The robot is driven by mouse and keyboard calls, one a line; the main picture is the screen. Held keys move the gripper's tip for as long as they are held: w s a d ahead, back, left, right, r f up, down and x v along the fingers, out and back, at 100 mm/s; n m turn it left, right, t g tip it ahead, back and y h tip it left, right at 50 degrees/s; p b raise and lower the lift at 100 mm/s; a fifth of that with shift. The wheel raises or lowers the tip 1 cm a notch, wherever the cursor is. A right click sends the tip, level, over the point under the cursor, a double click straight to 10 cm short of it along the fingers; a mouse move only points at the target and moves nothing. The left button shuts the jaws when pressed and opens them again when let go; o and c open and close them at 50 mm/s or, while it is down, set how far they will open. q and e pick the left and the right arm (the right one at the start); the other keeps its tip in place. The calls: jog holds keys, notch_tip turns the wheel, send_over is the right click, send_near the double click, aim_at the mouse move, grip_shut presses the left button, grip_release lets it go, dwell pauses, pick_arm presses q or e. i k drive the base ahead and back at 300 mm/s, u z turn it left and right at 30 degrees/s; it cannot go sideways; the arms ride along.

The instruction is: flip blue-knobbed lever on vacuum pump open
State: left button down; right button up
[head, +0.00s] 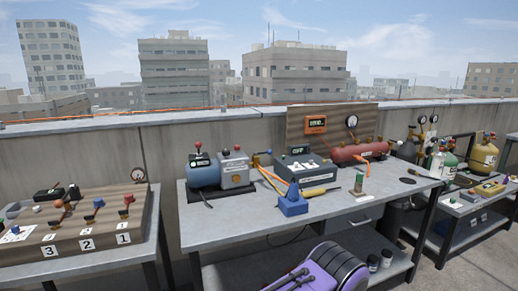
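The vacuum pump appears to be the unit at the left of the middle table, with a rounded blue body (203,174) and a labelled grey box (235,175) on a dark base. Red knobs show above it. A small blue knob (269,152) shows just right of the grey box, near a brass-coloured fitting (256,160). It looks like the lever's knob, but it is too small to tell the lever's angle. Neither of my grippers is in view.
The middle table (215,228) also holds a dark grey unit (305,168), a blue block-like object (293,203) and a red tank (362,152). A left table carries a numbered wooden board (85,242); gas cylinders stand at right. A purple shape fills the bottom middle.

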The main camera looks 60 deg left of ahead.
aim_at(270, 152)
jog(key=u, duration=1.2)
